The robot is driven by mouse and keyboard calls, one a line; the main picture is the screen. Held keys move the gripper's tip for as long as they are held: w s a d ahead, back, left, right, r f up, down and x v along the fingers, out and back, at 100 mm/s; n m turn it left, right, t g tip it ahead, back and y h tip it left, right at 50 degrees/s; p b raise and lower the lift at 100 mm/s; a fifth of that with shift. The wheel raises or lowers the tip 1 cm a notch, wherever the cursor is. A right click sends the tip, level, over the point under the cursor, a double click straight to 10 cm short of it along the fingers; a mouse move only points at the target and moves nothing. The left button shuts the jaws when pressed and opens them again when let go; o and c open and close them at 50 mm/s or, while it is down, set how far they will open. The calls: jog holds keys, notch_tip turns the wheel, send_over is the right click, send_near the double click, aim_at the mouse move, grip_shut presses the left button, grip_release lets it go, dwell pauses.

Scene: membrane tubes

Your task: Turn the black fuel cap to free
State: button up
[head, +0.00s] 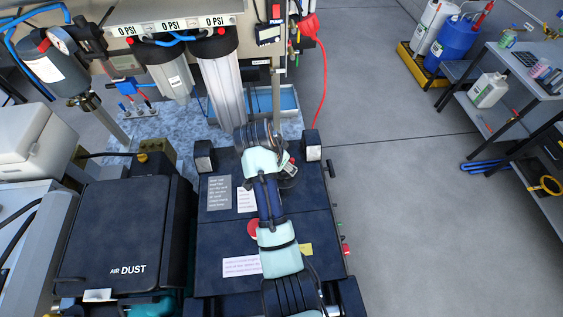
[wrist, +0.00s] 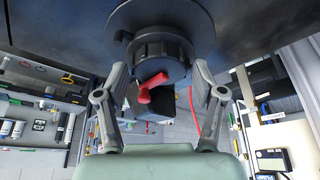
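A black ribbed round cap (wrist: 160,47), which looks like the fuel cap, shows at the top middle of the wrist view, below a wide dark disc and a dark surface. My gripper (wrist: 160,76) has its two fingers spread on either side of the cap. The fingertips are close to its sides, but I cannot tell whether they touch it. A red handle-like piece (wrist: 155,86) and a black block show just below the cap, between the fingers. In the head view my arm stretches over the dark machine top, and I cannot make out the fingers or the cap there.
A black box marked AIR DUST (head: 125,240) stands left of my arm. Filter housings (head: 220,80) hang behind it, with a red hose (head: 321,70) to their right. The floor (head: 420,190) on the right is clear as far as the shelves (head: 515,90).

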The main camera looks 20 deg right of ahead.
jog(key=c, duration=0.7)
jog(key=shift+n, duration=0.3)
jog(key=n+t+y, duration=0.1)
jog(key=n, duration=0.2)
jog(key=shift+s+d+n, duration=0.1)
jog(key=shift+n, duration=0.3)
jog(key=n+t+y, duration=0.1)
jog(key=n, duration=0.3)
jog(key=shift+s+d, duration=0.1)
jog(key=shift+d, duration=0.05)
jog(key=n+y, duration=0.2)
jog(key=n, duration=0.3)
jog(key=shift+d, duration=0.2)
jog(key=shift+d+n+y, duration=0.1)
jog(key=shift+n+y, duration=0.9)
jog(key=shift+n, duration=1.3)
